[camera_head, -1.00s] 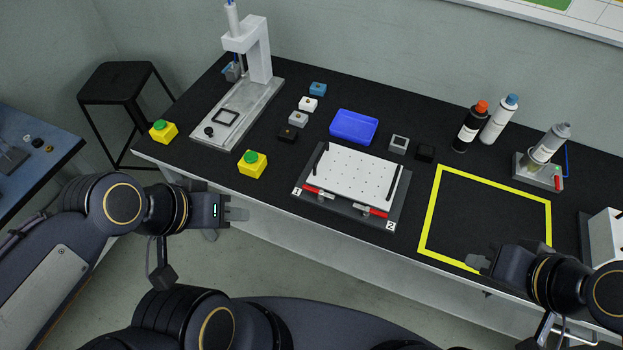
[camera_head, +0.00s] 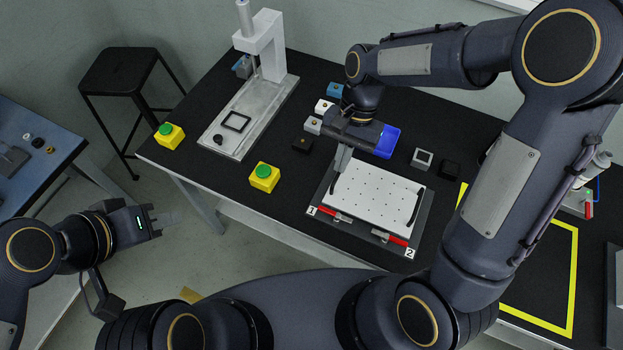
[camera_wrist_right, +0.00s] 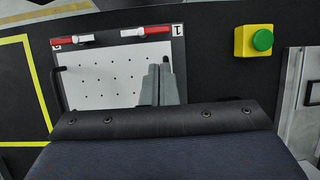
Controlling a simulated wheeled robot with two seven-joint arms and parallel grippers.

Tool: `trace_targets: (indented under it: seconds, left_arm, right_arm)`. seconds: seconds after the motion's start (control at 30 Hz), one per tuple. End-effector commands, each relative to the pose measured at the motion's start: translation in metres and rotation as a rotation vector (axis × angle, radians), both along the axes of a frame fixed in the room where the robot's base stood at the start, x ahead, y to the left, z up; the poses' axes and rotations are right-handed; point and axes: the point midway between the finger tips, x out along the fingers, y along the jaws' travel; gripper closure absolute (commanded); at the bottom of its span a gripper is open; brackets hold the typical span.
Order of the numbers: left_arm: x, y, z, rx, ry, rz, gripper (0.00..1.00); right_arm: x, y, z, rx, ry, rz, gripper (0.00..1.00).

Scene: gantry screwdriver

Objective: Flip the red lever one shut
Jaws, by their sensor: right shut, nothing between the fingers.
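The white perforated plate (camera_head: 375,195) lies on a grey fixture marked 1 and 2, with two red levers on its front edge. Red lever one (camera_head: 328,213) is beside label 1 and also shows in the right wrist view (camera_wrist_right: 145,31). Red lever two (camera_head: 393,239) is beside label 2; it shows in the wrist view too (camera_wrist_right: 76,39). Both lie along the edge. My right gripper (camera_head: 340,170) is shut and empty, pointing down over the plate's back-left corner, apart from lever one. My left gripper (camera_head: 165,222) looks open and empty, off the table.
A blue bin (camera_head: 385,142) and several small blocks stand behind the plate. A yellow box with a green button (camera_head: 264,177) is left of it. A press stand (camera_head: 262,70) is at the back left. My right arm hides much of the right side.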

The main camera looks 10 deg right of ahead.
Motion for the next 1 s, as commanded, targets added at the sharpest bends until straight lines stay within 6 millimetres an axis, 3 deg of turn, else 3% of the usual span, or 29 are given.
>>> trace_targets:
  seconds: [0.57, 1.0]
  left_arm:
    - [0.0, 0.0, 0.0, 0.0, 0.0, 0.0, 0.7]
    - [0.0, 0.0, 0.0, 0.0, 0.0, 0.0, 0.7]
  right_arm:
    - [-0.001, 0.005, -0.013, -0.013, 0.02, -0.006, 1.0]
    - [-0.024, 0.02, -0.081, -0.013, 0.023, -0.006, 1.0]
